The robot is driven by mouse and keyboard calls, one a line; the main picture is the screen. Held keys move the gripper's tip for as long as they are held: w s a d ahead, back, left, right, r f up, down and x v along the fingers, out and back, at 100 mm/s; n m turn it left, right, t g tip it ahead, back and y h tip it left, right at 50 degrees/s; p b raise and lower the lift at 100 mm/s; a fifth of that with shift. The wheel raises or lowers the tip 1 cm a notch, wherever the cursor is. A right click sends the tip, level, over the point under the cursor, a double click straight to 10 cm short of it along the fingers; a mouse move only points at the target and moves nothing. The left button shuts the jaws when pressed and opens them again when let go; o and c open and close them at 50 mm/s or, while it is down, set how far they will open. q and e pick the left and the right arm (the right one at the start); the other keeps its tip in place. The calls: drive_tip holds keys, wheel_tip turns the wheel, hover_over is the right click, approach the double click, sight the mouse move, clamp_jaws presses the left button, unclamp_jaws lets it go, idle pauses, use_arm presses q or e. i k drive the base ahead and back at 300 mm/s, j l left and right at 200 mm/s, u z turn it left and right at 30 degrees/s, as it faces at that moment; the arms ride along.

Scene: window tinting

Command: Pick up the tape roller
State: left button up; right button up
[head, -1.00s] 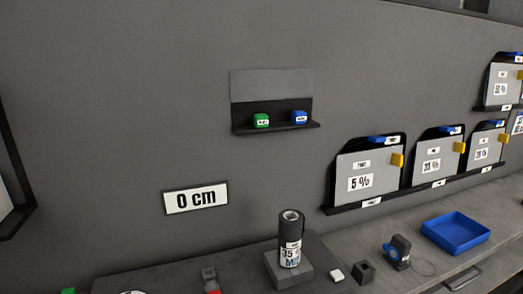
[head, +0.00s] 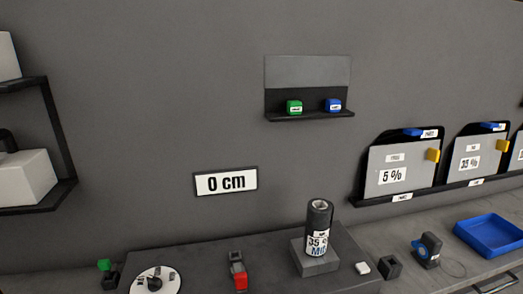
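A small dark dispenser with a blue round part (head: 428,250), which looks like the tape roller, stands on the grey counter at the lower right. A thin loop lies on the counter at its right side. Neither of my grippers shows in the head view, so their distance to it cannot be told.
A dark roll labelled 35 % (head: 318,228) stands upright on a grey block (head: 316,262).

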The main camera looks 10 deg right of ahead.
sight(428, 247)
drive_tip(key=z, duration=1.55)
